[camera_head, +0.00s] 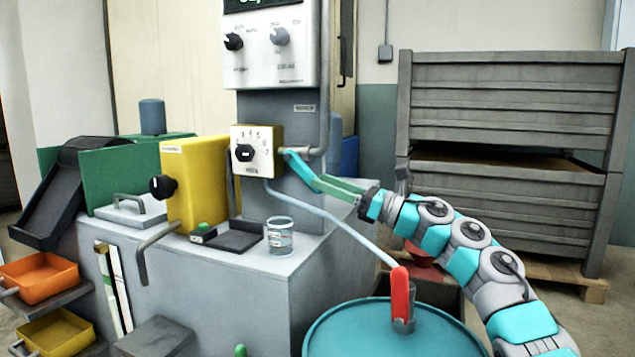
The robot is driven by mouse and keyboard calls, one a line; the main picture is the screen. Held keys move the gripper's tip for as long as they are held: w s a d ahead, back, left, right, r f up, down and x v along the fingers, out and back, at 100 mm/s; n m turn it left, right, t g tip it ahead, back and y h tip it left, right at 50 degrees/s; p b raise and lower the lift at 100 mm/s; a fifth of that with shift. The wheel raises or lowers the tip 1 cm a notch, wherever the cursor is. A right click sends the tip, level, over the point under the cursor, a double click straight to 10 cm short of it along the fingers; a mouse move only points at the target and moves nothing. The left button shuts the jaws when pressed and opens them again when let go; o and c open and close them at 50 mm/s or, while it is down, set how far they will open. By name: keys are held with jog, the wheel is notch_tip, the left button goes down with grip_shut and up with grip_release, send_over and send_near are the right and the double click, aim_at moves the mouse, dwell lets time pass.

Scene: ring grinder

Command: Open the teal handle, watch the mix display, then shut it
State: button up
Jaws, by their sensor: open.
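The teal handle (301,170) is a slim bar slanting down and right from a grey pipe end beside the white dial box. My gripper (326,184) reaches in from the lower right, with its pale green fingers at the handle's lower end. The fingers are open. They overlap the handle in this view, and I cannot tell if they touch it. The mix display (262,3) is at the top of the white panel. It is cut off by the picture edge, with only the lower part of its green characters showing, so I cannot read it.
A glass beaker (280,238) and a dark tray (234,237) stand on the grey machine top below the dial box (258,165). A teal drum (385,330) with a red lever (400,293) stands in front. Stacked grey crates (510,100) fill the right.

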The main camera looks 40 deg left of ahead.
jog(key=shift+v, duration=2.2)
